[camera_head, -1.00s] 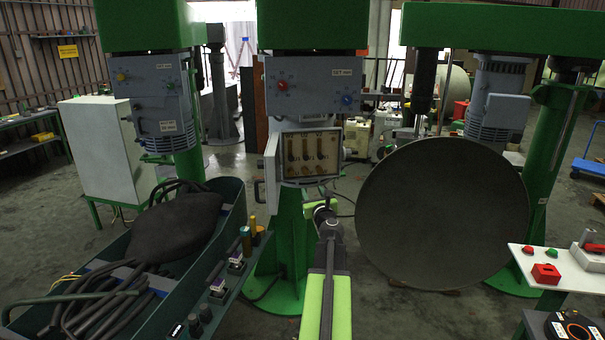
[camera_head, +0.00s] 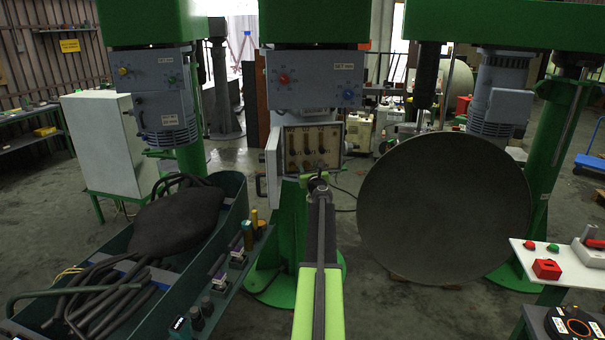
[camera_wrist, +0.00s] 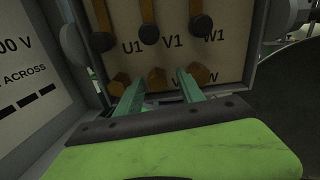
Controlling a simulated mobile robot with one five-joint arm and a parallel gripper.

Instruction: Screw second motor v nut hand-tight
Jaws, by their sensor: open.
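In the wrist view, a beige terminal board (camera_wrist: 172,57) carries the labels U1, V1 and W1. Below them is a row of brass-coloured hex nuts: a left one (camera_wrist: 120,84), a middle one (camera_wrist: 156,79) and a right one (camera_wrist: 198,75). The middle nut is in line with the V1 column. My gripper (camera_wrist: 160,77) is open, its two green fingers on either side of the middle nut; contact cannot be told. Labels beside the lower nuts are partly hidden by the fingers. In the head view, my gripper (camera_head: 318,181) is at the board's (camera_head: 313,146) lower edge.
The terminal box's white door (camera_head: 272,165) stands open at the left, its printed panel (camera_wrist: 32,75) close in the wrist view. A large dark disc (camera_head: 445,208) stands right of my arm. A green trough with cables (camera_head: 232,192) is at the left.

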